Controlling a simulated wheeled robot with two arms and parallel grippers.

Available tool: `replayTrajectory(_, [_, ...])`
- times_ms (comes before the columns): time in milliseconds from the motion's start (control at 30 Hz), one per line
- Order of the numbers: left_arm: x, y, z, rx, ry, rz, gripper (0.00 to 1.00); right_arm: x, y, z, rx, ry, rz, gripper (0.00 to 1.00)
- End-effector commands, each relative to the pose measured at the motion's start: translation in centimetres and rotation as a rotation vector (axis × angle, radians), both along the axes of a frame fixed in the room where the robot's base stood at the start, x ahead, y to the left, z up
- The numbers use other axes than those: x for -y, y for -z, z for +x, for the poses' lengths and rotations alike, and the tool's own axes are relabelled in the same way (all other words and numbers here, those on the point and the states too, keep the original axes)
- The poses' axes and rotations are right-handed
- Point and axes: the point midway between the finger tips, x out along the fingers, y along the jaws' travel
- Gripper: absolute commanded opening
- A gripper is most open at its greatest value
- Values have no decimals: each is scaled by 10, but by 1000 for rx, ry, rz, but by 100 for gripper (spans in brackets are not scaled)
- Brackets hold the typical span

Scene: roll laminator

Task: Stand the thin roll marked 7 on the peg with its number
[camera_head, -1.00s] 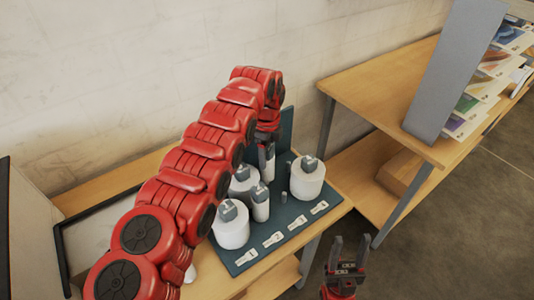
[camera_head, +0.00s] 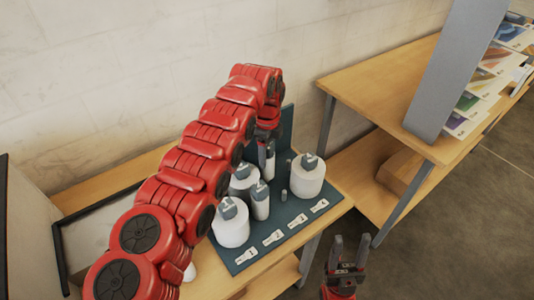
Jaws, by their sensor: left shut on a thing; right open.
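My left gripper (camera_head: 266,150) is shut on a narrow pale thing (camera_head: 270,167), seemingly a thin roll, at the back of the dark peg board (camera_head: 247,256). Its number cannot be read, and my arm hides part of it. Another thin white roll (camera_head: 260,205) with a grey tag on top stands in front of it. A short bare grey peg (camera_head: 284,195) stands to the right, and a taller grey peg (camera_head: 289,170) shows behind it. My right gripper (camera_head: 347,252) is open and empty, off the table's front right side.
Thick white rolls with grey tags stand at the front left (camera_head: 231,228), behind it (camera_head: 242,182) and at the right (camera_head: 308,178) of the board. Several white number labels (camera_head: 272,238) line its front edge. A wooden shelf unit (camera_head: 385,85) stands right.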

Motion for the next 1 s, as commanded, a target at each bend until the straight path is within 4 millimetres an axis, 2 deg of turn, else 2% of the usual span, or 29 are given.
replayTrajectory(1000, [0,31,0,0,0,0,4,0,21,0,0,0,0,50])
